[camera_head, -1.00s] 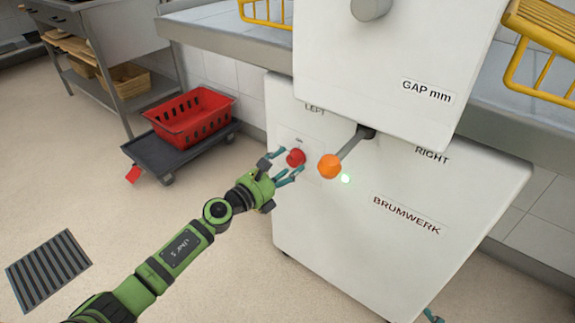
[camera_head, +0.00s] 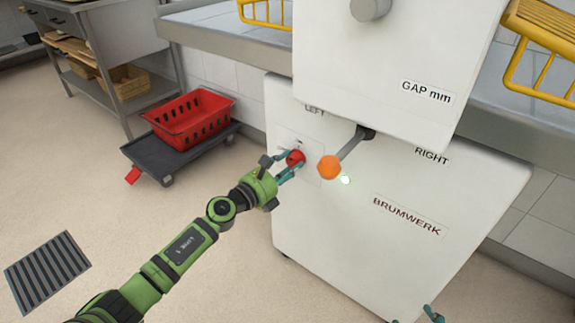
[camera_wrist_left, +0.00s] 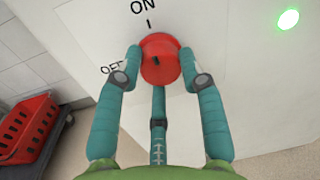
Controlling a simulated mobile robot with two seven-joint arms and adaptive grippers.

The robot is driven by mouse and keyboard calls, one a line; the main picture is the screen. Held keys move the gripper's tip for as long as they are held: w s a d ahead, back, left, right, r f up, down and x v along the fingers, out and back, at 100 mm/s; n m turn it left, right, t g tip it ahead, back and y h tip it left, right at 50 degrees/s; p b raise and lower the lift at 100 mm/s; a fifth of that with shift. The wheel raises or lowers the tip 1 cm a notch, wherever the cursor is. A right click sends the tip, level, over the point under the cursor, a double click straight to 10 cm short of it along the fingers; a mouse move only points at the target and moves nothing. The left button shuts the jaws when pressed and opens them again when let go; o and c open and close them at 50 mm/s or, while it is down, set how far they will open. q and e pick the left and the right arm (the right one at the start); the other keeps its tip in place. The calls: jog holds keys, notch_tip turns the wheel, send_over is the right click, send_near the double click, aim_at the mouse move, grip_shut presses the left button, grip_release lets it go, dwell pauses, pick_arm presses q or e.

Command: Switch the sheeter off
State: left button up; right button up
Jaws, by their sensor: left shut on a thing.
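The sheeter (camera_head: 330,225) is a large white machine with the label BRUMWERK. Its red knob switch (camera_head: 295,158) sits on the front at the left. In the left wrist view the red knob (camera_wrist_left: 160,60) has a dark mark, with ON printed above it and OFF to its left. My left gripper (camera_head: 287,165) is shut on the knob, its teal fingers (camera_wrist_left: 160,75) on both sides of it. A green lamp (camera_head: 346,180) glows right of the knob, and it also shows in the left wrist view (camera_wrist_left: 288,20). Teal fingertips of my right gripper (camera_head: 432,315) barely show at the bottom edge.
A lever with an orange ball (camera_head: 329,167) sticks out close to the right of the knob. A red crate (camera_head: 190,118) stands on a dark dolly (camera_head: 150,155) at the left. The floor around my left arm is clear, with a floor grate (camera_head: 47,270) at the left.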

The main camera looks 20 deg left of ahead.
pick_arm(q)
jog(key=n, duration=0.3)
jog(key=shift+n, duration=0.9)
jog(key=n+t+p, duration=0.1)
jog(key=n+p, duration=0.1)
jog(key=n, duration=0.5)
jog(key=shift+d+n, duration=0.1)
jog(key=shift+n, duration=0.2)
pick_arm(e)
jog(key=s+d+f+g+h, duration=0.1)
jog(key=s+d+f+g, duration=0.15)
jog(key=s, duration=0.25)
jog(key=s+d+f+g+h, duration=0.1)
jog(key=s+f+g, duration=0.2)
jog(key=s, duration=0.1)
pick_arm(q)
jog(key=shift+n+y+p, duration=0.3)
jog(key=shift+n, duration=0.6)
jog(key=shift+d+n+p, duration=0.1)
jog(key=shift+n+p, duration=0.65)
jog(key=shift+n, duration=1.45)
pick_arm(e)
jog(key=shift+m+g, duration=0.4)
jog(key=shift+g, duration=0.15)
jog(key=shift+f, duration=2.8)
